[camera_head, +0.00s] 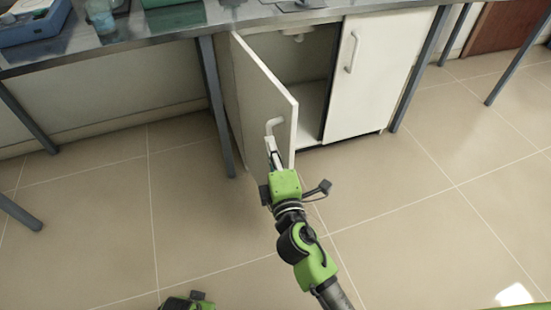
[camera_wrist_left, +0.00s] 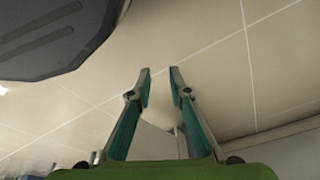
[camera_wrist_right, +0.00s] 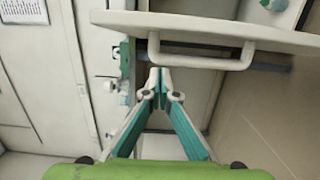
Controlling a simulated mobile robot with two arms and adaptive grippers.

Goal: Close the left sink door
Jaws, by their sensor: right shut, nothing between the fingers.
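The left sink door (camera_head: 262,98) is white and stands swung open from the cabinet under the bench. Its white handle (camera_head: 272,124) is on the outer face near the free edge, and the handle also shows in the right wrist view (camera_wrist_right: 205,62). My right gripper (camera_head: 271,143) is shut and empty, with its tips at the handle. My left gripper (camera_wrist_left: 160,75) is open and empty over the floor, away from the door.
The right sink door (camera_head: 372,75) is shut. The cabinet opening (camera_head: 308,95) shows behind the left door. The metal bench (camera_head: 150,37) above carries a blue device (camera_head: 35,20) and containers. Bench legs (camera_head: 216,105) stand beside the cabinet. The tiled floor (camera_head: 420,220) in front is clear.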

